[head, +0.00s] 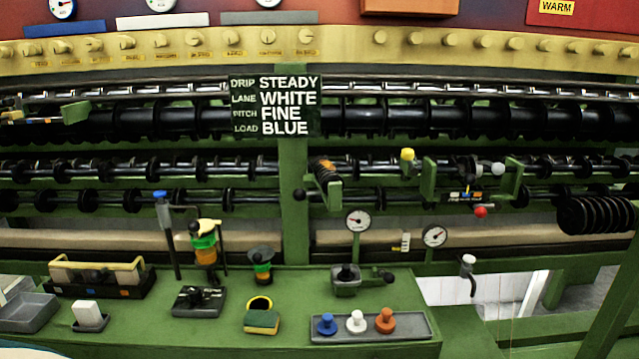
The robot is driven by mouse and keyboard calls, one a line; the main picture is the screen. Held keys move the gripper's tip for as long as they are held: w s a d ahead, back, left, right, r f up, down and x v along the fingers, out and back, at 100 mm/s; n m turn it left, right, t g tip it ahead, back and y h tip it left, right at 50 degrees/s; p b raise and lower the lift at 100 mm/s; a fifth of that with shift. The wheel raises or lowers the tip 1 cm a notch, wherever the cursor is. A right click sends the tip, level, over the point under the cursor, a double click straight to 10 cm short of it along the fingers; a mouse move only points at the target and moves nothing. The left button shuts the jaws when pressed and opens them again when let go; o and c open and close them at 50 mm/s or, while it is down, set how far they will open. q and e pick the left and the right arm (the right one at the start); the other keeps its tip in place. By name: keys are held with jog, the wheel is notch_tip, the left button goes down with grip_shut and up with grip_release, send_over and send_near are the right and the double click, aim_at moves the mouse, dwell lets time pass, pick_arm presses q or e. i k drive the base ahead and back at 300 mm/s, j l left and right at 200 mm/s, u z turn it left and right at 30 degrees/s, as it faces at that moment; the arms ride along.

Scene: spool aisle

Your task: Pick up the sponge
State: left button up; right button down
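Neither of my grippers is in view.
A grey tray (415,329) with blue, white and orange knobs lies right of the sponge. A black device (199,301) stands to its left, with a white block (88,314) farther left. Bare bench surrounds the sponge's front.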

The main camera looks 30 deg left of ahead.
aim_at(264, 322)
jog(key=u, duration=1.35)
